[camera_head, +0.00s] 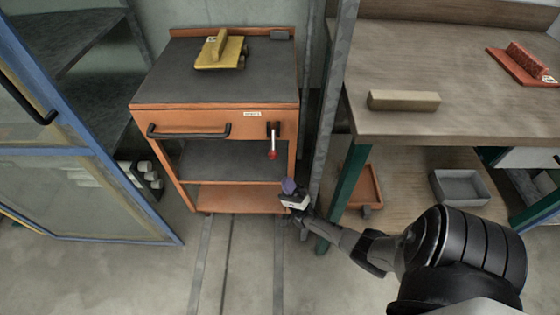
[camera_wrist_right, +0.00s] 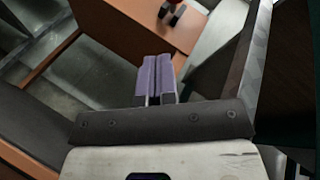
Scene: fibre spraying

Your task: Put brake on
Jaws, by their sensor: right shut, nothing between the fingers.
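The orange cart (camera_head: 190,121) stands against the wall, left of the workbench. Its brake lever (camera_head: 272,142) has a black upper part and a red knob and hangs downward on the right of the cart's front. My right gripper (camera_head: 289,187) is below and slightly right of the knob, apart from it, in front of the cart's lower right. In the right wrist view the purple fingers (camera_wrist_right: 155,77) are shut together with nothing between them. The red knob (camera_wrist_right: 178,14) shows at the top edge there, beyond the fingertips. My left gripper is not in view.
A black handle (camera_head: 188,132) runs along the cart's drawer front. A yellow tool (camera_head: 220,53) lies on the cart top. The wooden workbench (camera_head: 450,121) with its green leg stands close to my right arm. A blue-framed door (camera_head: 110,185) stands open at left.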

